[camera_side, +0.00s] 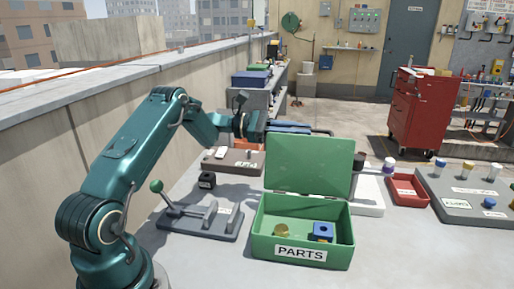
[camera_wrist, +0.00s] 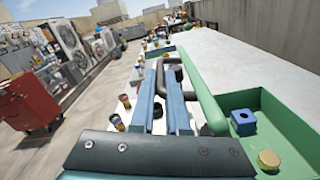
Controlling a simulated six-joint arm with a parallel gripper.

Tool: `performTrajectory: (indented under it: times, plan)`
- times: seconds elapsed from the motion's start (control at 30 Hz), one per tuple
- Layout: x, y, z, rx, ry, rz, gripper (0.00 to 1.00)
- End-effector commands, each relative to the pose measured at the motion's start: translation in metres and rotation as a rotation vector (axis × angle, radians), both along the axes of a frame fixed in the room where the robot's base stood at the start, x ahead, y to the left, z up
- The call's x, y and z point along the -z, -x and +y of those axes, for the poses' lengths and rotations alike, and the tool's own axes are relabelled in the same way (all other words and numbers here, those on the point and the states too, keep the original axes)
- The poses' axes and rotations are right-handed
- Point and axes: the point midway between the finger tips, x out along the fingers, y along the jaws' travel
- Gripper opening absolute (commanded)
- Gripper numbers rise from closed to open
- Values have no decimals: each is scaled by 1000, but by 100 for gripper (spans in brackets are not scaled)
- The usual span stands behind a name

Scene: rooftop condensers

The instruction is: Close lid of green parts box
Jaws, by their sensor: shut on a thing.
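The green parts box (camera_side: 302,249), labelled PARTS, sits on the grey table with its lid (camera_side: 309,164) standing upright, open at the back hinge. A gold round piece (camera_side: 281,230) and a blue block (camera_side: 323,231) lie inside; the wrist view also shows the blue block (camera_wrist: 243,121) and gold piece (camera_wrist: 268,160). My gripper (camera_side: 310,129) is level with the lid's top edge, behind it. In the wrist view my gripper (camera_wrist: 162,75) is shut on a dark bent bar (camera_wrist: 174,75) beside the lid (camera_wrist: 208,98). I cannot tell whether the bar joins the lid.
A grey lever clamp (camera_side: 200,219) with a green knob stands left of the box. A red tray (camera_side: 408,190) and a grey board with bottles (camera_side: 468,200) lie to the right. A dark-capped bottle (camera_side: 359,160) stands just behind the lid. The front table is clear.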

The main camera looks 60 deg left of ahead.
Motion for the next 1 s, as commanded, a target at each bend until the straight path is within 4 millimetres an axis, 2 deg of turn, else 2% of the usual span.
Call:
performTrajectory:
  times: [0.57,0.77,1.0]
  plan:
    - [-1,2,-2,2,-15,-12,0]
    - [-8,11,-11,1,-75,-73,0]
    - [-19,30,-31,2,-210,-207,0]
